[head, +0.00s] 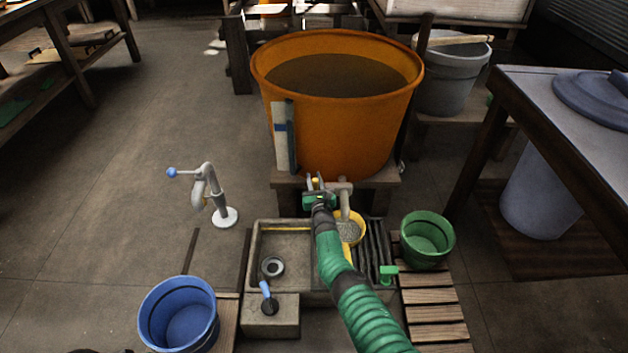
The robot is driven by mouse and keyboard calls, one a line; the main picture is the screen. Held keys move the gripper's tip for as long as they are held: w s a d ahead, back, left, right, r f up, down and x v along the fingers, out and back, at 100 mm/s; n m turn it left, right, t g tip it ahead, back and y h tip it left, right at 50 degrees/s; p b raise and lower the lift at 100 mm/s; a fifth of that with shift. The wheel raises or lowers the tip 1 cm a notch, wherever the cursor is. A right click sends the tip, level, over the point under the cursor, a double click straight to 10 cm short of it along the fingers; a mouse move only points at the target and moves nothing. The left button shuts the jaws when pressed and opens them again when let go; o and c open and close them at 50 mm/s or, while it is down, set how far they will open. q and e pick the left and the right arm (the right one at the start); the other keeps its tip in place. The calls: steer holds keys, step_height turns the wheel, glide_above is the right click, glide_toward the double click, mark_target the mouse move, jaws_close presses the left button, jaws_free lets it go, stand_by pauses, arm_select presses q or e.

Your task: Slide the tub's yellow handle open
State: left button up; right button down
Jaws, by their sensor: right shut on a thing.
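The large orange tub (340,125) stands on a wooden stand at the back centre, with dark content inside. A small yellow handle (315,182) shows at the tub's lower front, beside a grey spout (345,198). My right gripper (317,186) reaches it at the end of the green-sleeved arm. Its fingers are on either side of the yellow handle and shut on it, hiding most of it. How far the handle is slid cannot be seen. My left gripper is not in view.
Below the spout a yellow container (357,217) sits by a stone basin (283,226). A green bucket (427,240) stands to the right, a blue bucket (178,313) at lower left. A grey standpipe (222,212) rises left. Floor further left is clear.

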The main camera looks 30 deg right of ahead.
steer(key=w+a+b, duration=0.1)
steer(key=a, duration=0.1)
steer(key=a+b, duration=0.1)
steer(key=w+a+b, duration=0.1)
steer(key=a, duration=0.1)
steer(key=shift+w+a+f+b, duration=0.15)
steer(key=shift+w+a+b, duration=0.2)
steer(key=shift+b, duration=0.05)
steer(key=shift+a+r, duration=0.15)
steer(key=shift+r, duration=0.05)
steer(key=c, duration=1.3)
jaws_free()
steer(key=shift+a, duration=0.1)
steer(key=shift+o, duration=0.2)
